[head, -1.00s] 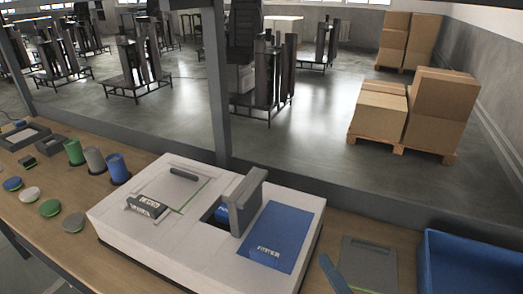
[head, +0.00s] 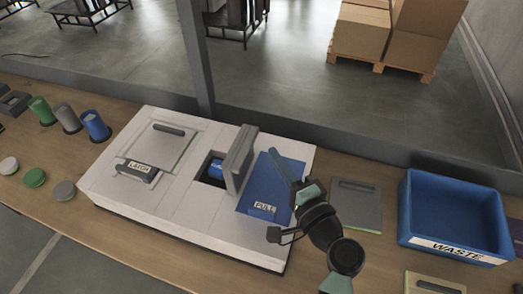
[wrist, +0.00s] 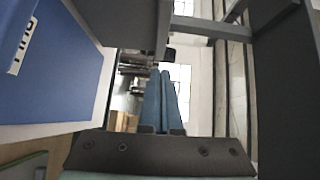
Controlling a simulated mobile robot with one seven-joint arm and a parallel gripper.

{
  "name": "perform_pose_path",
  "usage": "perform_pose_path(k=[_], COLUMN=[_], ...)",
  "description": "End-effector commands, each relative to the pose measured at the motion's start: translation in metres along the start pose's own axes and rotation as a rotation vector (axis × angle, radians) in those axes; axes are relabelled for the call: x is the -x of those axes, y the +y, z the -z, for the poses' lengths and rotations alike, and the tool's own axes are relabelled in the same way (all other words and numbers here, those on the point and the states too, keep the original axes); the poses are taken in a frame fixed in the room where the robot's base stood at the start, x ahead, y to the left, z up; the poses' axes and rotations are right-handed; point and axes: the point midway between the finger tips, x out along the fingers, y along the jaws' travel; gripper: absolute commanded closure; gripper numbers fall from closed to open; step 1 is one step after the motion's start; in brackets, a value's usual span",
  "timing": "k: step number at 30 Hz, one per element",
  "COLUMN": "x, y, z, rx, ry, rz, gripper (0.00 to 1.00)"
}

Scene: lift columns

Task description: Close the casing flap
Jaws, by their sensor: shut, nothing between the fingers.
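The casing flap (head: 240,160) is a grey panel standing open and nearly upright on the white casing (head: 125,205). It stands beside an opening in which a blue cylinder (head: 217,169) partly shows. A blue panel (head: 256,196) labelled PULL lies to the flap's right. My gripper (head: 281,164) is over the right part of this blue panel, right of the flap and apart from it. Its blue fingers also show in the wrist view (wrist: 161,78), shut together and empty. The wrist view shows the blue panel (wrist: 60,75) at the left; my arm hides part of the casing's right end.
A closed lid (head: 160,145) with a LATCH block (head: 137,171) is on the casing's left half. A blue WASTE bin (head: 455,215) and a grey plate (head: 355,203) are to the right. Coloured cylinders (head: 95,126) and discs (head: 35,177) are at the left. A post (head: 196,60) rises behind.

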Motion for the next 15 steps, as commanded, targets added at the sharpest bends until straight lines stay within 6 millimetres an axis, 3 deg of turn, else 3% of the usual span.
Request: perform_pose_path(k=[6,15], x=[-0.018,-0.022], y=[-0.001,0.001], z=[-0.022,-0.026], rx=[-0.003,-0.001], ry=[-0.004,-0.002], rz=[-0.002,-0.001], gripper=[1.0,1.0])
